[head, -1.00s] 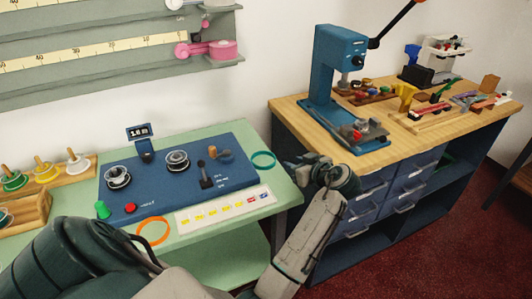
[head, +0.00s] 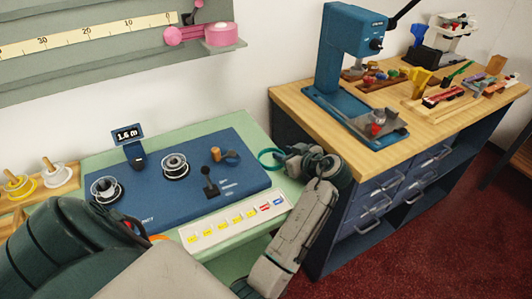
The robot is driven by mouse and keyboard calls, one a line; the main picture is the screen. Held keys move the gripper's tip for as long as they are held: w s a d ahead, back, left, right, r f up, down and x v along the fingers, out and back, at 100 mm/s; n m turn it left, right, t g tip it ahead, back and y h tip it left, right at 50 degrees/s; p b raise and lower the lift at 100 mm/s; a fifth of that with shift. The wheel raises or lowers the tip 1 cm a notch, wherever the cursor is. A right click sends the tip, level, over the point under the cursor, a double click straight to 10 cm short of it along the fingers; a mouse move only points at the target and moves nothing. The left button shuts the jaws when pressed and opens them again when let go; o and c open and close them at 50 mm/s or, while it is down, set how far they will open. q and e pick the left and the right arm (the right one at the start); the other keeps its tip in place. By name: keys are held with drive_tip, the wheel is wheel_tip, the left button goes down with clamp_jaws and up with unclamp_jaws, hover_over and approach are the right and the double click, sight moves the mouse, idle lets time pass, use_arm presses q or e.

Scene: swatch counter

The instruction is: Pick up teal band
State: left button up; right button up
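The teal band (head: 266,164) is a thin ring at the right end of the green counter, just right of the blue control panel. The left gripper is dark and small in the head view, right beside the band. Its fingers point left toward the band and overlap its edge. I cannot tell whether they touch it or how far apart they are.
The blue panel (head: 225,183) carries spools, a black lever (head: 209,181) and a display (head: 128,135). An orange band (head: 158,238) is mostly hidden behind my arm. A wooden bench (head: 290,97) with a blue press (head: 347,50) stands to the right.

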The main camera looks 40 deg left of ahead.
use_arm(q)
drive_tip(key=shift+d, duration=0.2)
drive_tip(key=shift+s+r, duration=0.1)
drive_tip(key=shift+c, duration=1.3)
clamp_jaws()
use_arm(e)
drive_tip(key=shift+s+d, duration=0.25)
drive_tip(key=shift+d, duration=0.25)
drive_tip(key=shift+a, duration=0.35)
